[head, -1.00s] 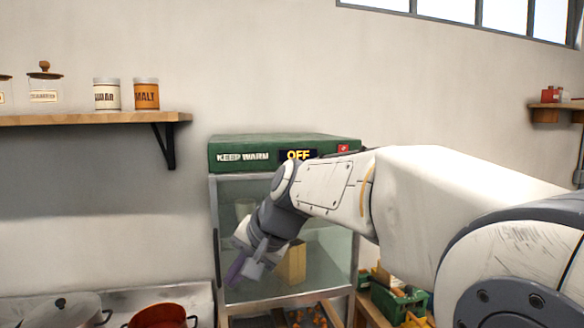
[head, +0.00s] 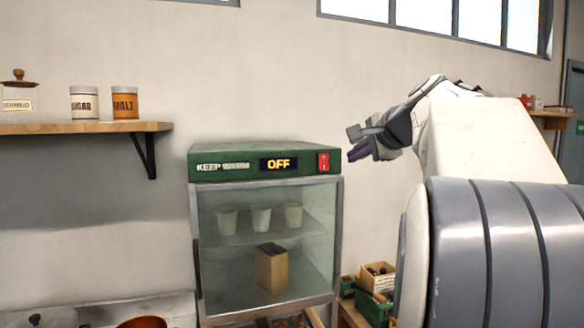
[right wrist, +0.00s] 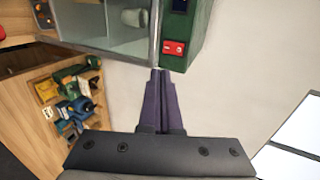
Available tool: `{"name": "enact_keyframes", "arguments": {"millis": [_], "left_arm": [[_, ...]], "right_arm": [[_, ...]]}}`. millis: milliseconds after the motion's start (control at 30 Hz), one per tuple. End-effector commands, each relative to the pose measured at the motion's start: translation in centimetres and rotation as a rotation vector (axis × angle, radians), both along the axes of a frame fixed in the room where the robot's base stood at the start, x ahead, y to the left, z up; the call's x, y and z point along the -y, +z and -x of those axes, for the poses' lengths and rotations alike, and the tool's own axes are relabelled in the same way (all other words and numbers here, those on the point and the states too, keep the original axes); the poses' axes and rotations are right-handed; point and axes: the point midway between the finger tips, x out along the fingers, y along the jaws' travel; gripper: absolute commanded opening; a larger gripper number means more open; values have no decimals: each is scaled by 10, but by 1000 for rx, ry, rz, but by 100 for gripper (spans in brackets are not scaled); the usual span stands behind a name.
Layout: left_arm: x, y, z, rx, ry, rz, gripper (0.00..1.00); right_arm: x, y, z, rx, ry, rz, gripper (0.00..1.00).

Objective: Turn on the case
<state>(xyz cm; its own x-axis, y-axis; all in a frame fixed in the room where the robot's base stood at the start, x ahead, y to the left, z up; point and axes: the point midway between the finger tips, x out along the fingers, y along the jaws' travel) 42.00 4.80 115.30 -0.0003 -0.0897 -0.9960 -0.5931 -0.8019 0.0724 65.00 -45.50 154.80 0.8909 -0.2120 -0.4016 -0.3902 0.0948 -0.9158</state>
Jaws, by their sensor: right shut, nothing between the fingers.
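The warming case (head: 205,170) has a green top panel marked KEEP WARM, with a display (head: 278,164) that reads OFF. A red switch (head: 323,162) sits at the right end of that panel. The switch also shows in the right wrist view (right wrist: 174,48), just beyond the fingertips. My right gripper (head: 352,154) is shut and empty, to the right of the switch and apart from it in the head view. In the right wrist view its purple fingers (right wrist: 159,72) are together and point toward the panel. My left gripper is not in view.
Inside the glass case stand several white cups (head: 261,218) and a brown paper bag (head: 271,268). A wall shelf (head: 80,127) with jars is at the left. A red pot (head: 142,322) is at lower left. Green crates (head: 374,308) stand at lower right.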

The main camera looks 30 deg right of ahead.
Motion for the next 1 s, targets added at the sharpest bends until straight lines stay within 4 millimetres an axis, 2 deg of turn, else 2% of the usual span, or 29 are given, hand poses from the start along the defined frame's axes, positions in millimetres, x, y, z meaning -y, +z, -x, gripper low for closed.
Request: {"name": "enact_keyframes", "arguments": {"millis": [167, 267, 700, 800, 1000], "left_arm": [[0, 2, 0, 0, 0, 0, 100], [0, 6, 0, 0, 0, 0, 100], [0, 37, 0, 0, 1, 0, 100], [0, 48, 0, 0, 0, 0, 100], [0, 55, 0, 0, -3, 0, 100]], "right_arm": [[1, -1, -3, -2, 1, -1, 0], [3, -5, -13, -3, 3, -2, 0], [23, -40, -92, -5, 1, -2, 0], [27, -40, -107, -4, 1, -1, 0], [31, -44, -124, -2, -1, 1, 0]]}}
